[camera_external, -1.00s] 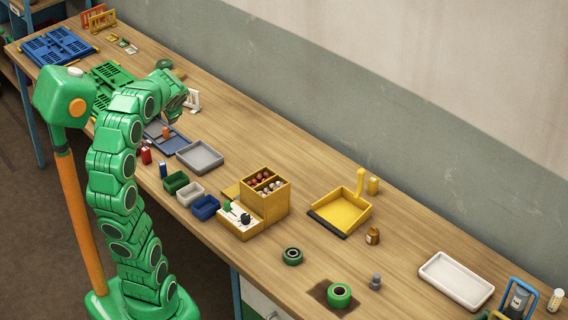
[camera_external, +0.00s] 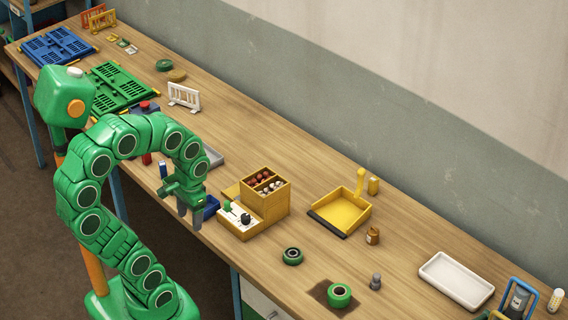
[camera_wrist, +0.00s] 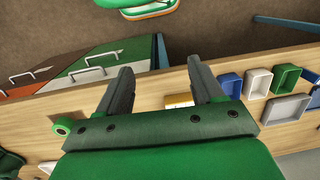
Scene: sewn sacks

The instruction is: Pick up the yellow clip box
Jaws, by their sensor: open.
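A yellow box (camera_external: 277,204) with red and pale round items in its top compartments stands near the bench's front edge; I take it for the clip box. Its low front has a white top with a green and a dark piece on it. My gripper (camera_external: 189,213) points down, open and empty, to the left of the box and apart from it, by the bench's front edge. In the wrist view my gripper (camera_wrist: 165,78) shows two spread dark fingers. A small yellow and white part (camera_wrist: 178,101), seemingly of this box, shows between them; the rest is hidden by the gripper.
A blue bin (camera_external: 211,207) is close beside my gripper; it also shows with other small bins in the wrist view. Bare wood lies behind the box.

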